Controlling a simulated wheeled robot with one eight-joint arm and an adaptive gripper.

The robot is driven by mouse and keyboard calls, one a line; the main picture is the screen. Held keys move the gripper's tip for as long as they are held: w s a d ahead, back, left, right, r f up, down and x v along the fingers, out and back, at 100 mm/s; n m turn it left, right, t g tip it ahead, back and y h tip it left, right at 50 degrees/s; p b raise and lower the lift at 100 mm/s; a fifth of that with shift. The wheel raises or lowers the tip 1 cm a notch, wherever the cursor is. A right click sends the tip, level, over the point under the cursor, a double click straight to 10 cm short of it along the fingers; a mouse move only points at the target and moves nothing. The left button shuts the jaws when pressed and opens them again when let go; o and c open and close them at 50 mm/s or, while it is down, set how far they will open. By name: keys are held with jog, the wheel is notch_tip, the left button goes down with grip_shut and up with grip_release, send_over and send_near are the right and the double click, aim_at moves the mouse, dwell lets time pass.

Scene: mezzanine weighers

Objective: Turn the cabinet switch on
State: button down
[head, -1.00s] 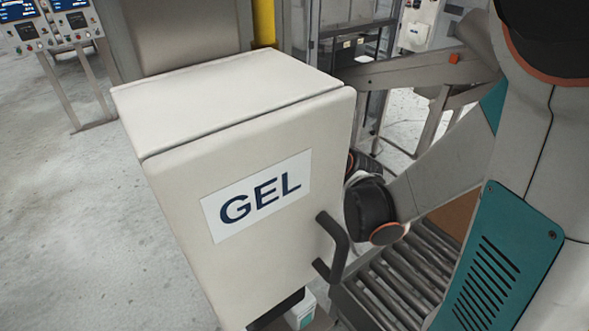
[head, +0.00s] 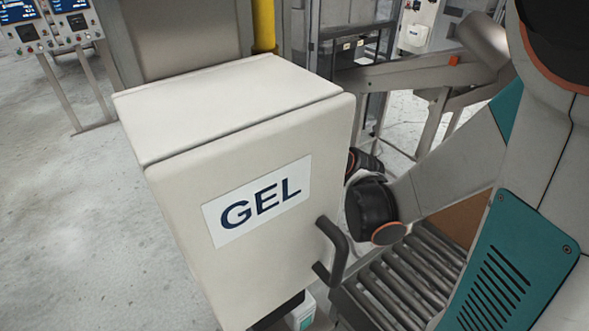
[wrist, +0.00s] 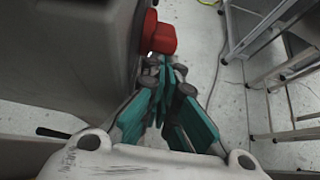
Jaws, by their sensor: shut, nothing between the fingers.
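The pale cabinet (head: 230,110) with a GEL label (head: 258,200) and a black door handle (head: 332,252) fills the middle of the head view. In the wrist view the cabinet's grey side (wrist: 65,55) is at the left. A red switch knob (wrist: 160,38) sticks out from that side. My gripper (wrist: 167,66) has its teal fingers shut and empty, with the tips just short of or at the knob; I cannot tell whether they touch. In the head view my gripper and the switch are hidden behind the cabinet.
A roller conveyor (head: 400,285) runs at the lower right, beside the cabinet. A yellow post (head: 263,25) and control panels (head: 52,25) stand behind. Metal frame legs (wrist: 268,70) stand right of my gripper in the wrist view. Bare floor (head: 80,200) lies left.

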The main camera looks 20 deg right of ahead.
jog(key=shift+w+r+p, duration=0.15)
jog(key=shift+r+p, duration=0.3)
jog(key=shift+r, duration=0.8)
